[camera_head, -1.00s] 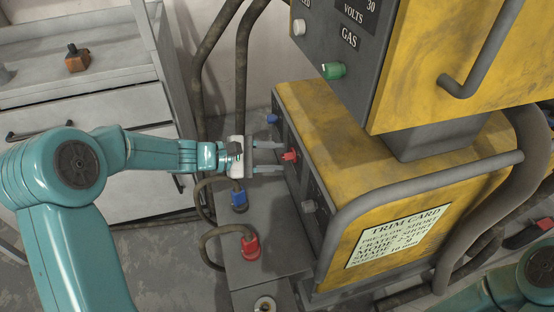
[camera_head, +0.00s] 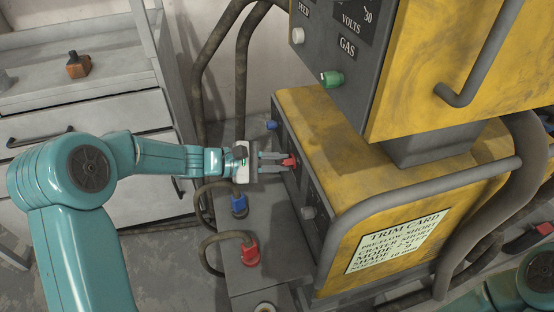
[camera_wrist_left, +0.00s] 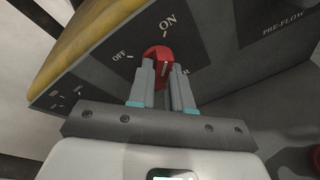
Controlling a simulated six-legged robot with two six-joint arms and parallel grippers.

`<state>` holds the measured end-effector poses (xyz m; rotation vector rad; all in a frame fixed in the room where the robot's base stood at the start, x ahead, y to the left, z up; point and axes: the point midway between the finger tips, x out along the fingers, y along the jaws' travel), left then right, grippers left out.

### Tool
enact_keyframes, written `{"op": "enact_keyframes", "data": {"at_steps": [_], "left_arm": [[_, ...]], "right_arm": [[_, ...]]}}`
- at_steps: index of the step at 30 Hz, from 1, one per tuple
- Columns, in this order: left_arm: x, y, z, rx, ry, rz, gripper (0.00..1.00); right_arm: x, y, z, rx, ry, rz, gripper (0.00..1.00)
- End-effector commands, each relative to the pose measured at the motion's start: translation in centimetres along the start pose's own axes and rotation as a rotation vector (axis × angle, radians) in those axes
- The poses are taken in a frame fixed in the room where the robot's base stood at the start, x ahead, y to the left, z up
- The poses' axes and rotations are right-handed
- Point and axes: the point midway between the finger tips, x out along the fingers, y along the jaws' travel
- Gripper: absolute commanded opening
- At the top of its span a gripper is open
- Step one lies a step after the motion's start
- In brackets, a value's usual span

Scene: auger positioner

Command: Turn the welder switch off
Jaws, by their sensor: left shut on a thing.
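The welder switch is a red rotary knob (camera_head: 289,161) on the dark front panel of the yellow lower welder unit. It also shows in the wrist view (camera_wrist_left: 157,52), with OFF printed at its left, ON above it, and a third label at its right partly hidden by a finger. My left gripper (camera_head: 279,160) reaches the knob from the left, its fingers shut on it. In the wrist view the fingertips (camera_wrist_left: 164,75) cover the knob's lower part. A pale mark shows between them; which label it points to I cannot tell. My right gripper is out of view.
A blue knob (camera_head: 271,125) and a grey knob (camera_head: 308,212) flank the switch. Red (camera_head: 250,252) and blue (camera_head: 239,204) cable plugs stand below my left gripper. The upper unit with a green knob (camera_head: 332,78) overhangs. A grey rail (camera_head: 400,190) crosses the yellow side.

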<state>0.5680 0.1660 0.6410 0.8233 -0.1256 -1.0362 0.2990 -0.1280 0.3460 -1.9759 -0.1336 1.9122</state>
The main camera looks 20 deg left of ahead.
Motion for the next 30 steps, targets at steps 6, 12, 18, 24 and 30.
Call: {"op": "enact_keyframes", "data": {"at_steps": [6,12,18,24,30], "left_arm": [[-0.2,0.4,0.3,-0.133,-0.025,-0.028,0.0],[-0.2,0.5,0.2,-0.309,-0.06,-0.064,0.0],[-0.2,0.4,0.0,-0.493,-0.097,-0.1,0.0],[-0.2,0.3,-0.2,-0.675,-0.134,-0.137,0.0],[-0.1,0.2,-0.4,-0.856,-0.171,-0.174,0.0]], "right_arm": [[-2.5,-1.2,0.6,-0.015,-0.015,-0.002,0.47],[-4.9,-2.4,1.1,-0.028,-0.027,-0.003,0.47],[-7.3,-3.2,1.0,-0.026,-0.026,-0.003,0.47],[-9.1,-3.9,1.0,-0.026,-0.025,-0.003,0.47],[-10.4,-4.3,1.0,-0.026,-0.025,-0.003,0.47]]}}
